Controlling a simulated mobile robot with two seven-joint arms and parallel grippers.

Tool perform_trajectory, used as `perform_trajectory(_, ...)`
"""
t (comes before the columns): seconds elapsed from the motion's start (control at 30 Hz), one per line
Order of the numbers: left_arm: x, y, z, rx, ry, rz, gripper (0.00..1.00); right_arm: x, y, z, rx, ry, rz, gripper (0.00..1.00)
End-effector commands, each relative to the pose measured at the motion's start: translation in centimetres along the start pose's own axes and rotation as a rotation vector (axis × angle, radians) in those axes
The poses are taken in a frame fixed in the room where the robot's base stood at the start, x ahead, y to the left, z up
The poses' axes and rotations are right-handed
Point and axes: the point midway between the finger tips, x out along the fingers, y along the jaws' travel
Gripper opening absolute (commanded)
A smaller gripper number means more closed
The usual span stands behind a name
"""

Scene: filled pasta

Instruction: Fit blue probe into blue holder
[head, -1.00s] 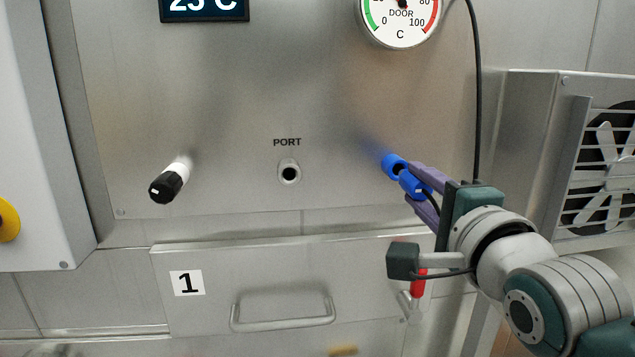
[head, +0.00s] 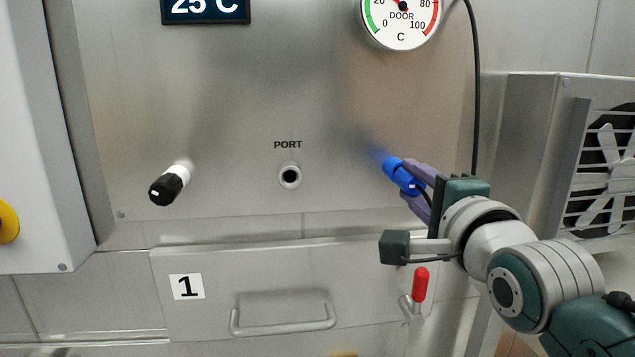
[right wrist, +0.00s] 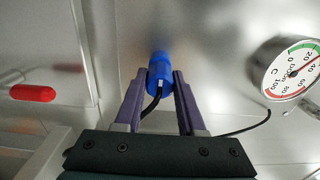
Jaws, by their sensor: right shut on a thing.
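The blue holder (head: 390,163) sticks out from the steel panel, right of the port. My right gripper (head: 414,183) has purple fingers and is shut on the blue probe (head: 405,179), whose black cable trails back between the fingers. The probe is in line with the holder, and the two blue parts meet with no visible gap. The holder's hole is hidden by the probe; how deep the probe sits I cannot tell. In the right wrist view the probe (right wrist: 160,81) is between the fingertips, with the holder (right wrist: 160,60) directly beyond it. My left gripper is not in view.
A port (head: 290,176) and a black-and-white plug (head: 170,185) are to the left on the panel. A dial gauge (head: 401,18) is above, a black cable (head: 476,110) hangs at right. A fan housing (head: 530,140) stands to the right; a red-handled lever (head: 419,285) is below.

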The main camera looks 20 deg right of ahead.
Motion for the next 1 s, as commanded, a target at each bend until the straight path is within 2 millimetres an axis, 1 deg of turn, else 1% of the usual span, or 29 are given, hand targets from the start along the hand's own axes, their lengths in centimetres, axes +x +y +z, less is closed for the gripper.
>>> perform_trajectory(0.5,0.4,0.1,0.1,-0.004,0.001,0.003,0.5,1.2,0.0,0.0,0.0,0.0,0.0,0.0)
perform_trajectory(1.0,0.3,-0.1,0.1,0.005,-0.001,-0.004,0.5,1.1,0.0,0.0,0.0,0.0,0.001,0.0)
